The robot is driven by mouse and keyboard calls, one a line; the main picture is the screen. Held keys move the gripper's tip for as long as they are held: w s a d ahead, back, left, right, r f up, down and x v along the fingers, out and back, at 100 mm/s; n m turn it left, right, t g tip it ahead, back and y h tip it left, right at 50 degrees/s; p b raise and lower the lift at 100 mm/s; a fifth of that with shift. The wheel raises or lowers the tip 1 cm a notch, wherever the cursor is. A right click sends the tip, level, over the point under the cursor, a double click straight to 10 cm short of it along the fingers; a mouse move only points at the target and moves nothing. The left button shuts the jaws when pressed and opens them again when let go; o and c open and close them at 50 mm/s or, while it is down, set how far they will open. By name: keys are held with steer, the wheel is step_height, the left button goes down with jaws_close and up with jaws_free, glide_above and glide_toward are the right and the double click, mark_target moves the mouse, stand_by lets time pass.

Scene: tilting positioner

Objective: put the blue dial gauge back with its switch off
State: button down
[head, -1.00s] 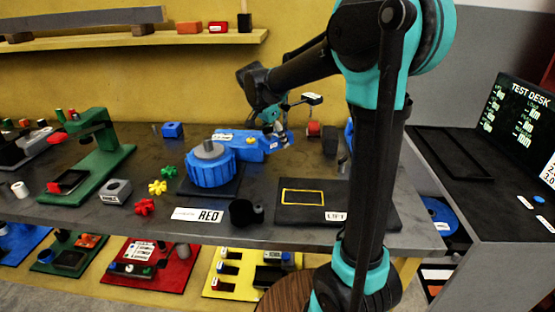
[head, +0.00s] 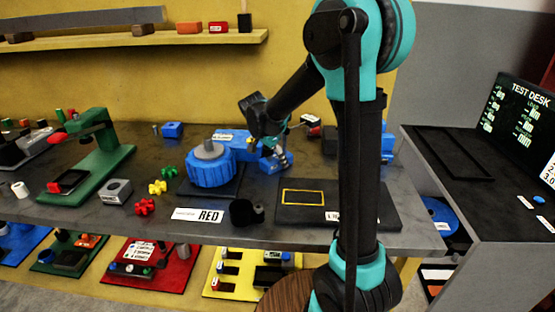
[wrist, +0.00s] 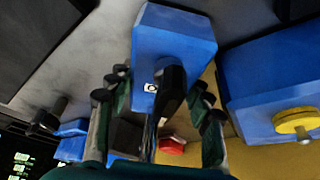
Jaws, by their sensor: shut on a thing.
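My gripper (head: 270,146) is low over the bench, just right of the blue positioner (head: 212,174). It also shows in the wrist view (wrist: 160,95), with its fingers on both sides of a blue boxy body with a small white label, which I take to be the blue dial gauge (wrist: 172,42). A black lever-like part lies across its near side. In the head view the gauge (head: 277,163) is partly hidden by my gripper. A red button-like piece (wrist: 172,147) shows below, but I cannot tell whether it is the switch or how it is set.
A dark pad with a yellow outline (head: 302,197) lies to the right, partly behind my arm. A green stand (head: 100,165) is at left. The blue housing with a yellow knob (wrist: 292,122) is close.

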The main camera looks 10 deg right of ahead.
mark_target(267, 151)
steer(key=c, duration=0.9)
jaws_free()
steer(key=shift+f, duration=0.1)
steer(key=v, duration=1.2)
